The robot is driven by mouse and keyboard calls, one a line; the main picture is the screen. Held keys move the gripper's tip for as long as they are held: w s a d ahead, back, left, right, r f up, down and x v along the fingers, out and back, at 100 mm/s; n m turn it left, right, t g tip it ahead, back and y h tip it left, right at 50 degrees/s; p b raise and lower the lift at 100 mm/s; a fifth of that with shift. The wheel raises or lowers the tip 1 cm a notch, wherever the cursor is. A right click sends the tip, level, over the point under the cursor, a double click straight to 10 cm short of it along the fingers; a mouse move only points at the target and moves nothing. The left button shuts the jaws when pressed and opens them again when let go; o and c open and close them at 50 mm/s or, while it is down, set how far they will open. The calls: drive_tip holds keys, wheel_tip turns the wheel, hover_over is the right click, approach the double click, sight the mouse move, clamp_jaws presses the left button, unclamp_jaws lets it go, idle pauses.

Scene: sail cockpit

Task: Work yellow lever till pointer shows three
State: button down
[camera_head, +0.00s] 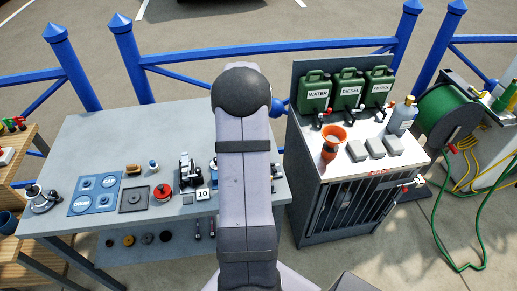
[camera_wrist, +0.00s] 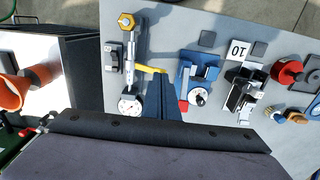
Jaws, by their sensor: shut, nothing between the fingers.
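The yellow lever (camera_wrist: 150,69) shows in the wrist view as a short bar just beyond the tips of my gripper (camera_wrist: 162,80). My gripper's fingers are together with nothing between them, close beside the lever; I cannot tell whether they touch it. A white round dial (camera_wrist: 130,104) sits just left of the fingers, on a metal fixture with a brass nut; its pointer and figures are too small to read. A second white dial (camera_wrist: 198,97) is on a blue device with a red part, right of the fingers. In the head view my arm hides the lever and gripper.
The grey workbench (camera_head: 85,150) also holds a black-and-silver device (camera_wrist: 243,92), a card marked 10 (camera_wrist: 239,48) and a red round part (camera_wrist: 287,72). Right of the bench stands a cabinet (camera_head: 366,170) with an orange funnel (camera_head: 332,143) and green cans. Blue railing runs behind.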

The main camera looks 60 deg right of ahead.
drive_tip(key=shift+f, duration=0.2)
drive_tip(key=shift+f+b, duration=1.3)
drive_tip(key=shift+f, duration=0.65)
drive_tip(key=shift+r+p, duration=2.85)
drive_tip(key=shift+r, duration=0.55)
